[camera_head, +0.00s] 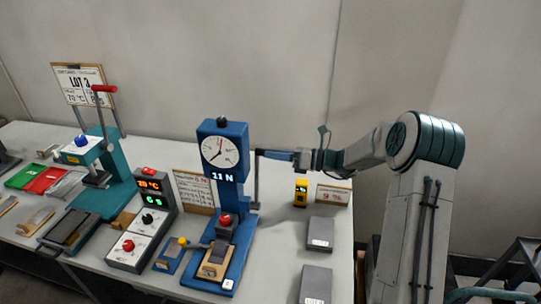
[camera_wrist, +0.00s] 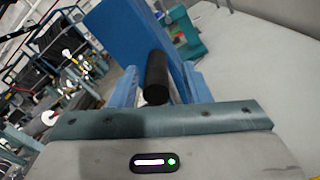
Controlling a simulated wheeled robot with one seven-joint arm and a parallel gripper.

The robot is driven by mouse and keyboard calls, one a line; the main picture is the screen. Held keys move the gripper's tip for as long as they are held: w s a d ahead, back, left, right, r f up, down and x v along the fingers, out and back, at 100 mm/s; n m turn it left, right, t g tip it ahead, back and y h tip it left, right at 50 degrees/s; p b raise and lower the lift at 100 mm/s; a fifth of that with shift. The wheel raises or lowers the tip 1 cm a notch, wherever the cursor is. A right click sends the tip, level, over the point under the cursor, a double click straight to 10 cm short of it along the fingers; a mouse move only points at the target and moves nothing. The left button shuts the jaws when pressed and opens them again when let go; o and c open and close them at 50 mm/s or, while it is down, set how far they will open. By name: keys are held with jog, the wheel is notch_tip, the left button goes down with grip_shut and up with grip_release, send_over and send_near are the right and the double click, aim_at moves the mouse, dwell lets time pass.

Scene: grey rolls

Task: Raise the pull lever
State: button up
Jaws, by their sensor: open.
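The blue tester (camera_head: 230,150) stands on the table with a round dial and a readout of "11 N". A dark lever (camera_head: 256,182) runs upright along its right side. My gripper (camera_head: 270,154) is at the lever's upper end, reaching in from the right. In the wrist view the lever's black round handle (camera_wrist: 157,78) lies between my two open blue fingers. I cannot tell whether either finger touches it. The far end of the handle meets the blue body and is partly hidden.
A teal press (camera_head: 112,170) with a red-tipped handle stands at the left. A grey control box (camera_head: 147,222) with lit readouts is between them. Grey blocks (camera_head: 320,233), a yellow device (camera_head: 301,192) and a small sign (camera_head: 333,195) sit to the right. A wall is behind.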

jog(key=b+v, duration=0.2)
jog(key=v, duration=1)
jog(key=shift+b, duration=0.35)
jog(key=s+a+r+n+g+h, duration=0.1)
jog(key=s+a+n+g+h, duration=0.2)
jog(key=s+n, duration=0.4)
jog(key=s+a+n+g+h, duration=0.1)
jog(key=s+a+n+h, duration=0.35)
jog(key=s, duration=0.45)
jog(key=s+d+n+t+h, duration=0.1)
jog(key=s+d+n+h, duration=0.3)
jog(key=s+n, duration=0.3)
jog(key=s+d+r+n+t+h, duration=0.1)
jog(key=s+d+n+t+h, duration=0.1)
jog(key=s+d+n+h, duration=0.2)
jog(key=shift+s+n+t+h, duration=0.3)
jog(key=shift+s+n+h, duration=0.75)
jog(key=shift+s+n, duration=1.35)
jog(key=shift+s+m, duration=0.4)
jog(key=shift+m, duration=0.15)
